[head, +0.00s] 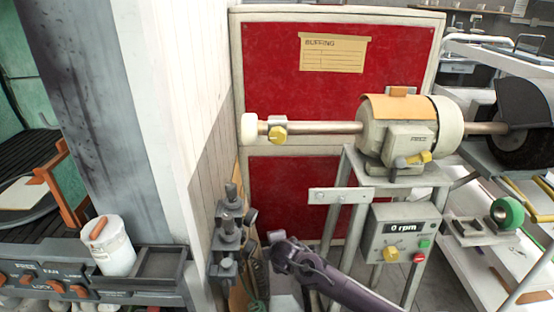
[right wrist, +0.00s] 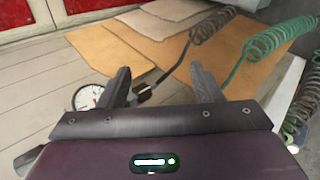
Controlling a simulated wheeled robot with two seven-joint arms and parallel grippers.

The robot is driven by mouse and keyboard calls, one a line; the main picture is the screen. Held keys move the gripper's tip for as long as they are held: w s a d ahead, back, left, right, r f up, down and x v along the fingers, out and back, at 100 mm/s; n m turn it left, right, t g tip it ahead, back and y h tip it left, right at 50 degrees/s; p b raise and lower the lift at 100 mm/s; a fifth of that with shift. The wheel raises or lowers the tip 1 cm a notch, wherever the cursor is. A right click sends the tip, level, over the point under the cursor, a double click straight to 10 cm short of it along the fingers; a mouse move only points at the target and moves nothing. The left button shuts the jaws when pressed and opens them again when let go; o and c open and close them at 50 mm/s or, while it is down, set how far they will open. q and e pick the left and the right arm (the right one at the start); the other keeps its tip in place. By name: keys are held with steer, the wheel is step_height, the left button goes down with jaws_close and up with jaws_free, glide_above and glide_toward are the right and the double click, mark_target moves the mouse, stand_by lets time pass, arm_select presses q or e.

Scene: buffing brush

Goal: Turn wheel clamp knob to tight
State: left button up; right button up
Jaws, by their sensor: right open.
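A buffing machine (head: 385,130) with a cream motor housing stands right of centre in the head view. A yellow knob (head: 277,133) sits on a small grey clamp block on its shaft (head: 325,127), beside a pale round end wheel (head: 249,128). A second yellow knob (head: 418,158) sits low on the motor's front. I cannot tell from the markings which is tight. My right gripper (right wrist: 168,84) is open and empty in the right wrist view, pointing over the floor. In the head view my purple right arm is below the shaft, apart from both knobs. My left gripper is out of view.
A control box (head: 400,240) reading 0 rpm has a yellow dial. A dark wheel (head: 518,140) is at the shaft's right end. Grey fittings (head: 230,235) stand left of my arm. Coiled hoses (right wrist: 258,45) and a gauge (right wrist: 88,98) show in the wrist view.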

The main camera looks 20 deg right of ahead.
mark_target(278, 139)
step_height(278, 139, up, 20)
steer(key=w+a+n+t+h+b, duration=0.1)
steer(key=w+a+n+t+b, duration=0.25)
steer(key=n, duration=0.45)
steer(key=s+d+r+n+t+h+b, duration=0.2)
steer(key=s+r+n, duration=0.2)
steer(key=r, duration=0.4)
steer(key=s+d+r+n+t+h+b, duration=0.1)
steer(key=s+r+n+t+b, duration=0.2)
steer(key=r, duration=0.4)
steer(key=shift+g, duration=0.35)
steer(key=p+x, duration=0.1)
steer(key=x, duration=0.3)
steer(key=p+x, duration=0.1)
steer(key=x, duration=0.1)
steer(key=shift+d+r+p, duration=0.1)
steer(key=shift+d+p, duration=0.2)
steer(key=shift+d, duration=0.05)
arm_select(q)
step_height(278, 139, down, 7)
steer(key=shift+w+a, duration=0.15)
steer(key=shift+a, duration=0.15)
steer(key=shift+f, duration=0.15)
arm_select(e)
steer(key=c, duration=1)
